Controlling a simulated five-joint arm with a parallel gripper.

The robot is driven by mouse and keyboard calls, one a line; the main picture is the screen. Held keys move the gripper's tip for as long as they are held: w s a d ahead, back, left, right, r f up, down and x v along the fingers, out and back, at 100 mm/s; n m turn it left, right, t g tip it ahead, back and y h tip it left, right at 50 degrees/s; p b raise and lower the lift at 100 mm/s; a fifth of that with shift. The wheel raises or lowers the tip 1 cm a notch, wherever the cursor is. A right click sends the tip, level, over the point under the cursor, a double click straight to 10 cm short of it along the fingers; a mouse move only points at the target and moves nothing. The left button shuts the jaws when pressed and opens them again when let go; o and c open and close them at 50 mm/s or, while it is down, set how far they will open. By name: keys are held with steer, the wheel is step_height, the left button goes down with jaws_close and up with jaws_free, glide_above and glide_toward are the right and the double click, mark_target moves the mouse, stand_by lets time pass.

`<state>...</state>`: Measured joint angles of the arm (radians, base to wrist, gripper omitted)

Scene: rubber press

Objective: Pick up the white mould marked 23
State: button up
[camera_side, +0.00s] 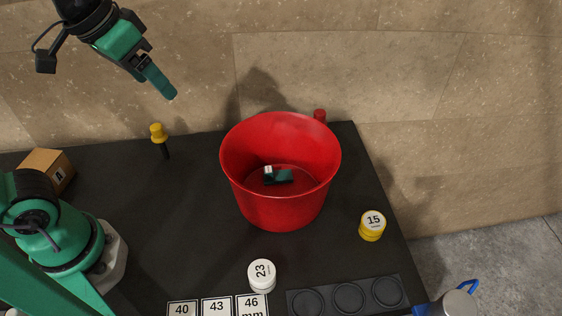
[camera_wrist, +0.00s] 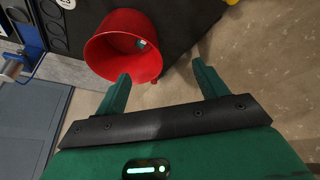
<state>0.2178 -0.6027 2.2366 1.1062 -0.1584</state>
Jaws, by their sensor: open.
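The white mould marked 23 (camera_side: 261,275) stands upright on the black table near its front edge in the side view, in front of the red bucket. My gripper (camera_side: 172,97) is high above the back left of the table, far from the mould. In the wrist view my gripper (camera_wrist: 160,82) has its two green fingers spread apart with nothing between them.
A large red bucket (camera_side: 280,208) stands mid-table with a small dark green and white thing inside; the bucket shows in the wrist view (camera_wrist: 110,58). A yellow mould marked 15 (camera_side: 372,225), a tray with round recesses (camera_side: 326,312) and number cards (camera_side: 217,307) surround the front. A yellow-topped post (camera_side: 157,133) stands behind.

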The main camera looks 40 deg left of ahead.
steer(key=d+m+g, duration=0.2)
steer(key=d, duration=1.2)
steer(key=g, duration=0.2)
glide_above(261, 271)
steer(key=f, duration=2.1)
steer(key=shift+s+a, duration=0.2)
steer(key=shift+w+d+f, duration=0.1)
steer(key=shift+f, duration=1.55)
steer(key=shift+w+d+f, duration=0.1)
steer(key=shift+d+f, duration=0.05)
steer(key=shift+f, duration=2.45)
